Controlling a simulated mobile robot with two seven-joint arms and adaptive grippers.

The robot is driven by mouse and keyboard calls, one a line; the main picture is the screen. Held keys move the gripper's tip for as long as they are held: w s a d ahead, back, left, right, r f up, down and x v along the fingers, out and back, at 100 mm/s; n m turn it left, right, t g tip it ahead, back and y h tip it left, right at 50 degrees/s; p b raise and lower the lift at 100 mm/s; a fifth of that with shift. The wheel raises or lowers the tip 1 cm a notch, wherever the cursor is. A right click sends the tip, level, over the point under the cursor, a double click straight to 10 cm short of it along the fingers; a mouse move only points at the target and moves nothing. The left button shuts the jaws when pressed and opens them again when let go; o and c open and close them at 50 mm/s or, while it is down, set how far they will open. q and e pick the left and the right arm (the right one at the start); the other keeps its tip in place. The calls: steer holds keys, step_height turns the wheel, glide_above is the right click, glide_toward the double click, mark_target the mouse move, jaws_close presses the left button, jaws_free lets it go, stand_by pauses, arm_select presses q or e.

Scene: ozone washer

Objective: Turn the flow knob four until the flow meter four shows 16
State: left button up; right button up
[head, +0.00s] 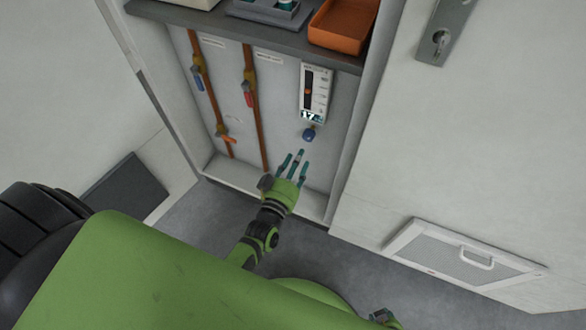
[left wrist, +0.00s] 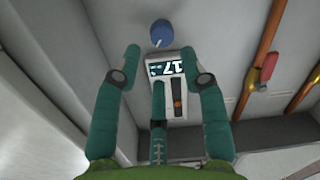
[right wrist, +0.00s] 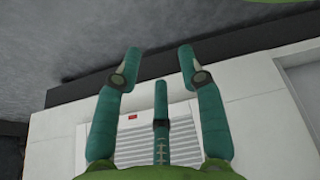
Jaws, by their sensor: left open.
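The flow meter (head: 314,88) is a white panel with a dark slot and an orange marker, on the cabinet's back wall. Its lit display reads about 17; the decimal is not clear. The blue flow knob (head: 309,133) sits just below it. My left gripper (head: 294,160) is open and empty, a little below the knob and apart from it. In the left wrist view the knob (left wrist: 162,34) shows beyond the spread fingertips, with the display (left wrist: 165,69) behind the fingers. My right gripper (right wrist: 160,62) is open and empty, facing a white wall with a vent.
Two copper pipes with valves (head: 249,95) run down the wall left of the meter. A grey shelf (head: 230,32) above carries an orange tray (head: 343,25). Cabinet side walls and a low sill (head: 238,178) frame the recess. A vent (head: 462,256) is at right.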

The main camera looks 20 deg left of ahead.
arm_select(q)
steer(key=s, duration=0.2)
steer(key=shift+s+r, duration=0.1)
steer(key=shift+s, duration=0.3)
